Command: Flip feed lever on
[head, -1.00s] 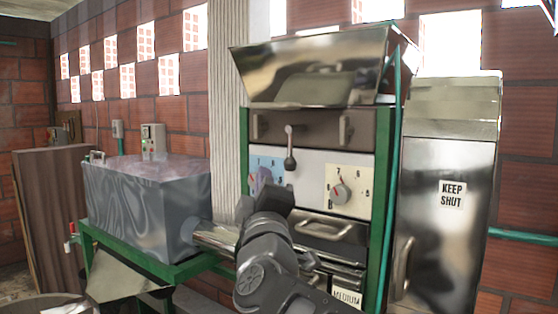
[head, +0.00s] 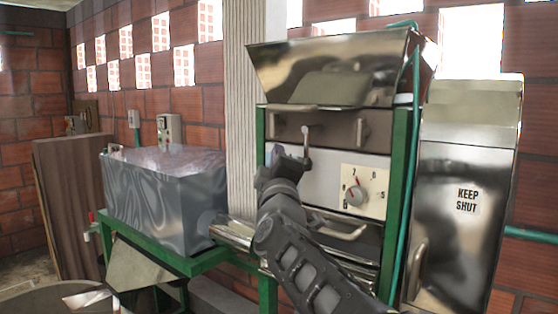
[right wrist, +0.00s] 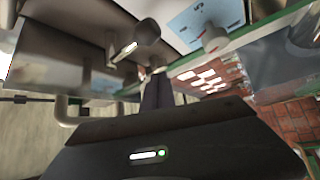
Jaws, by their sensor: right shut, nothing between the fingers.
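The feed lever (head: 307,142) is a metal lever on the upper front of the steel and green machine. Its arm points down from its pivot, and the knob end is partly hidden by my gripper in the head view. In the right wrist view the lever's dark knob (right wrist: 147,32) shows above my fingers. My right gripper (head: 280,154) is shut and empty, just left of the lever's lower end. Its fingers also show in the wrist view (right wrist: 157,88). I cannot tell whether they touch the lever. My left gripper is not in view.
A white dial plate with a red-marked knob (head: 354,195) sits right of my wrist. A blue dial plate (right wrist: 205,18) shows in the wrist view. A drawer handle (head: 338,230) is below. A KEEP SHUT cabinet (head: 468,160) stands right, a grey tank (head: 165,200) left.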

